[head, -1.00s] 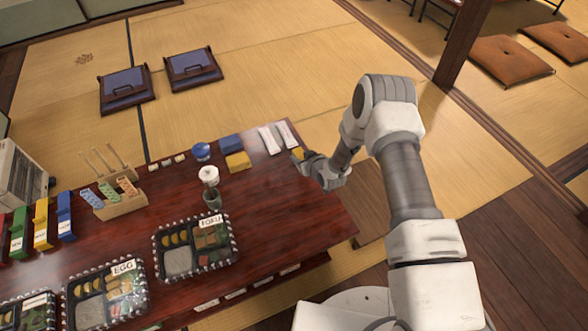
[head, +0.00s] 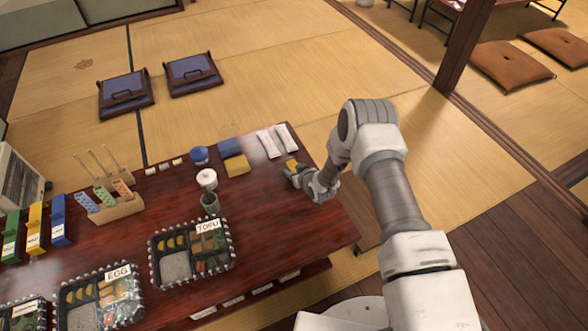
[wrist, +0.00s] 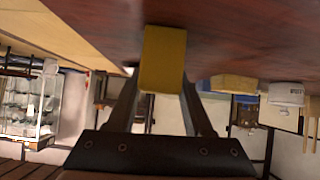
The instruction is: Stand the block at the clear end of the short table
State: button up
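The yellow block (wrist: 163,60) is between the two fingers of my gripper (wrist: 160,85) in the wrist view, with a finger against each side. In the head view the block (head: 291,164) shows small at the tip of my gripper (head: 292,169), low over the right part of the dark red table (head: 315,225). One end of the block is at or very near the tabletop; I cannot tell if it touches.
A yellow piece (head: 237,166) and a blue piece (head: 229,147) lie left of my gripper. White packets (head: 272,141) lie at the far edge. A cup (head: 210,202) and bento boxes (head: 192,247) stand further left. The right end of the table is bare.

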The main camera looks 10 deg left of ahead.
jog(key=shift+o, duration=1.4)
jog(key=shift+r, duration=0.1)
